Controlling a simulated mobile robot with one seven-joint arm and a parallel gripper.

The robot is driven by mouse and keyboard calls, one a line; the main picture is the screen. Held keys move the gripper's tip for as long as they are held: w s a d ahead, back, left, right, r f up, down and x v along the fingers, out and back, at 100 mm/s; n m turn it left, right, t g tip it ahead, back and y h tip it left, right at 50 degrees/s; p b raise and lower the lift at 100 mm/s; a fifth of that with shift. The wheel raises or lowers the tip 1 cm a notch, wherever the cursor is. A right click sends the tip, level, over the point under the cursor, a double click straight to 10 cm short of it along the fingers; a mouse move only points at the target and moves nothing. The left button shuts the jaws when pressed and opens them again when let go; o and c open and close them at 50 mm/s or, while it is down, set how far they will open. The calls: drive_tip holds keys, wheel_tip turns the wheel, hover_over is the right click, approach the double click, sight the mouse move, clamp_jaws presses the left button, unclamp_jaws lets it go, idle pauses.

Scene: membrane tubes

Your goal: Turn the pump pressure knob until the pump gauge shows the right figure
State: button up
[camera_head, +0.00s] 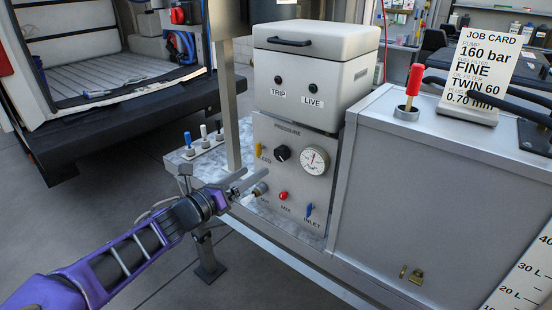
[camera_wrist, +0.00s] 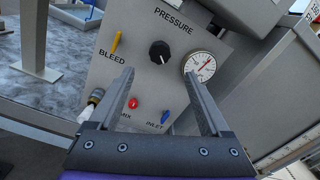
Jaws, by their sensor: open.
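The pump pressure knob (camera_head: 282,153) is black, round and set under the word PRESSURE on the grey pump panel (camera_head: 262,215). In the wrist view the knob (camera_wrist: 160,52) lies ahead of and between my two fingers, apart from them. The pump gauge (camera_head: 314,160) is a white dial just right of the knob, with a red needle pointing up; in the wrist view the gauge (camera_wrist: 200,66) shows its needle up and to the right. Its figures are too small to read. My gripper (camera_head: 250,180) is open and empty in front of the panel; in the wrist view my gripper (camera_wrist: 158,88) shows both fingers spread.
A job card (camera_head: 484,70) reads PUMP 160 bar. A yellow BLEED lever (camera_wrist: 116,42), red MIX knob (camera_wrist: 133,103) and blue INLET lever (camera_wrist: 165,117) surround the knob. A hose fitting (camera_wrist: 94,98) juts out at lower left. A metal post (camera_head: 228,110) stands left of the panel.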

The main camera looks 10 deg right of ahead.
sight(279, 155)
drive_tip(key=x, duration=1)
drive_tip(key=shift+w+d+b, duration=0.1)
drive_tip(key=shift+w+b, duration=0.1)
drive_tip(key=shift+b, duration=0.2)
clamp_jaws()
drive_tip(key=shift+m, duration=0.3)
